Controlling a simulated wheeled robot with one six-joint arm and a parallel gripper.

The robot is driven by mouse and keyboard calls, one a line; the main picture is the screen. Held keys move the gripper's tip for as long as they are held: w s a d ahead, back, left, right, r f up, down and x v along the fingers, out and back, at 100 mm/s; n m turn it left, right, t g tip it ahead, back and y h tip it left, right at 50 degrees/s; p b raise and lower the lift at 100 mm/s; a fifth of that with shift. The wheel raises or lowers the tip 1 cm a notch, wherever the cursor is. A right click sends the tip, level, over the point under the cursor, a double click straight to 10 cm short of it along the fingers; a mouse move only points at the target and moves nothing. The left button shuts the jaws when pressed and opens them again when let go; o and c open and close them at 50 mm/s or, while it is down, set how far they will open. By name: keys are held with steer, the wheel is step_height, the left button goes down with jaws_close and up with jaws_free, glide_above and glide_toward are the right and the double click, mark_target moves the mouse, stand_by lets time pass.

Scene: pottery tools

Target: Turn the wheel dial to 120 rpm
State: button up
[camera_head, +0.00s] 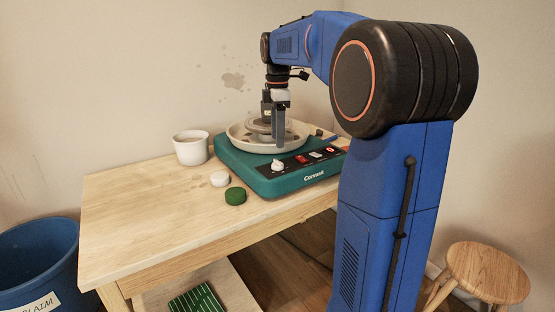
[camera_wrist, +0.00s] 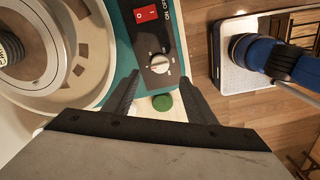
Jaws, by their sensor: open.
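The wheel dial is a white knob (camera_head: 278,165) on the black panel at the front left of the teal pottery wheel (camera_head: 245,172). In the wrist view the dial (camera_wrist: 159,63) sits upper centre, with a scale around it too small to read. My gripper (camera_head: 279,147) points down above the wheel's front, near the pan. In the wrist view its two fingers (camera_wrist: 160,82) are spread apart and empty, with the dial beyond the gap between them. I cannot tell how high the fingertips are above the dial. The wheel's pan (camera_head: 262,147) shows behind the gripper.
A red switch (camera_wrist: 146,13) is beside the dial. A green round piece (camera_head: 235,196) and a white round piece (camera_head: 219,179) lie left of the wheel, with a white cup (camera_head: 191,148) behind. The table's (camera_head: 135,215) left part is clear. A blue bin (camera_head: 40,262) and stool (camera_head: 487,268) stand on the floor.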

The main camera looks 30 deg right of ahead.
mark_target(278, 164)
step_height(278, 164, down, 9)
steer(key=shift+r, duration=0.1)
stand_by(0.3)
steer(key=c, duration=1)
